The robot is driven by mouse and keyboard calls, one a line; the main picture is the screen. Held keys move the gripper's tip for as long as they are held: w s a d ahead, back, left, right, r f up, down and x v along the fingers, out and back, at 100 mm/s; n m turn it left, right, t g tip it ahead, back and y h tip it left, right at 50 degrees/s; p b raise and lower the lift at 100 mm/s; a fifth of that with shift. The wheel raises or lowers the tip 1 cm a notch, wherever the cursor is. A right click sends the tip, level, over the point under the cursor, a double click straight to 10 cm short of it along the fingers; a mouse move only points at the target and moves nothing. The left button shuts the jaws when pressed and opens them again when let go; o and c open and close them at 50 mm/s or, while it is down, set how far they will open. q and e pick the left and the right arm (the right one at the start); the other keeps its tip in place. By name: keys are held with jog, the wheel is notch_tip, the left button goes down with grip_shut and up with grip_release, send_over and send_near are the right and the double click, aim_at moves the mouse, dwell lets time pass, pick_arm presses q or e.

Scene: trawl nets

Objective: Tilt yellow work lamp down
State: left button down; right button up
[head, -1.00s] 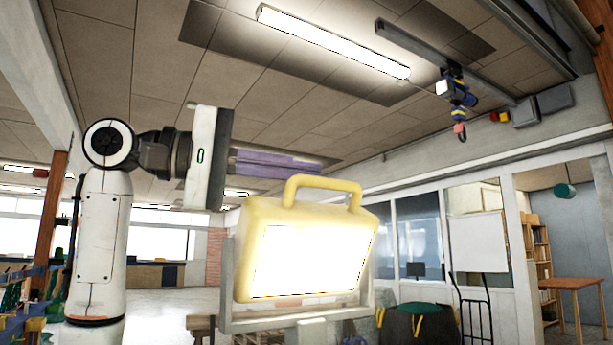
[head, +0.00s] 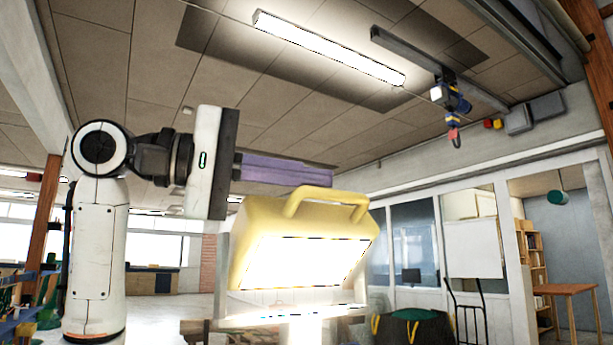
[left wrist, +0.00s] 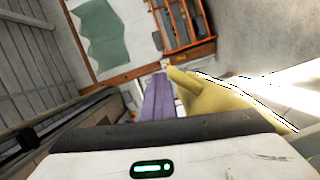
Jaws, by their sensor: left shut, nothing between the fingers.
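The yellow work lamp (head: 240,240) has a bright glowing face and a yellow carry handle (head: 325,198) on top. It sits in a grey frame, with its face leaning downward and its top toward me. My left gripper (head: 325,175) has shut purple fingers with nothing between them. The fingers lie just above and behind the lamp's top edge, close to the handle; I cannot tell whether they touch. In the left wrist view the purple fingers (left wrist: 158,98) are beside the yellow lamp housing (left wrist: 205,105). My right gripper is not in view.
A hoist with a hook (head: 452,105) hangs from a ceiling rail at the upper right. A long ceiling light (head: 328,48) is overhead.

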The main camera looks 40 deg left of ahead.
pick_arm(q)
jog(key=shift+d+f, duration=0.15)
jog(key=r+p, duration=0.1)
jog(key=a+r+p, duration=0.1)
jog(key=r+p, duration=0.1)
jog(key=a+r+p, duration=0.1)
jog(key=r, duration=0.1)
jog(key=shift+w+a+p, duration=0.1)
jog(key=shift+w+p, duration=0.25)
jog(key=shift+s+a+f+b, duration=0.2)
jog(key=shift+s+a+b, duration=0.2)
jog(key=shift+s, duration=0.2)
jog(key=shift+s+a+f+b, duration=0.15)
jog(key=shift+s+a+b, duration=0.1)
jog(key=shift+s+b, duration=0.25)
jog(key=d+r+v, duration=0.1)
jog(key=v, duration=0.6)
jog(key=shift+s+r, duration=0.2)
jog(key=shift+s, duration=0.15)
jog(key=shift+a, duration=0.15)
